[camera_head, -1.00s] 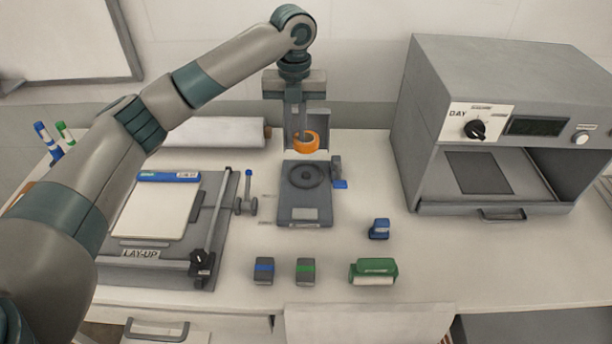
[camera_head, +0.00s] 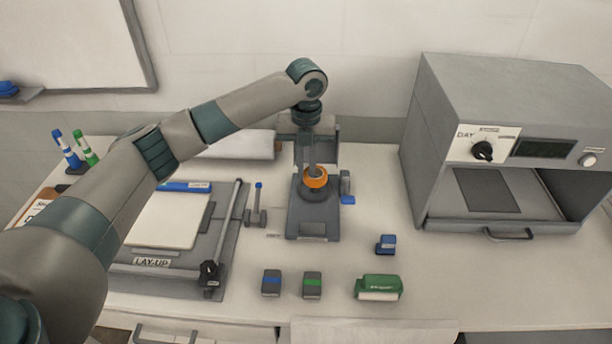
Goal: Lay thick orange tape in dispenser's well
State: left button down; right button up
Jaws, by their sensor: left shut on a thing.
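The orange tape (camera_head: 315,183) is a thick ring in the grip of my left gripper (camera_head: 312,168), whose arm reaches in from the left and points down. The dispenser (camera_head: 313,222) is a grey device with a flat base and a dark round well (camera_head: 319,196). The tape is at the well, covering its far part. I cannot tell whether it touches the well's floor. The left fingers are shut on the tape's wall. My right gripper is not in view.
A lay-up board (camera_head: 165,225) with a bar lies left of the dispenser. A grey oven-like box (camera_head: 510,130) stands at the right. Two small blocks (camera_head: 272,283), a blue piece (camera_head: 385,244) and a green piece (camera_head: 378,287) lie in front. The table right of the dispenser is mostly clear.

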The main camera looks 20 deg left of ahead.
aim_at(306, 173)
pick_arm(q)
notch_tip(306, 173, down, 3)
jog(key=shift+r+p, duration=0.1)
jog(key=shift+p, duration=0.45)
jog(key=shift+f, duration=0.35)
jog(key=c, duration=1.8)
grip_release()
jog(key=shift+f, duration=0.1)
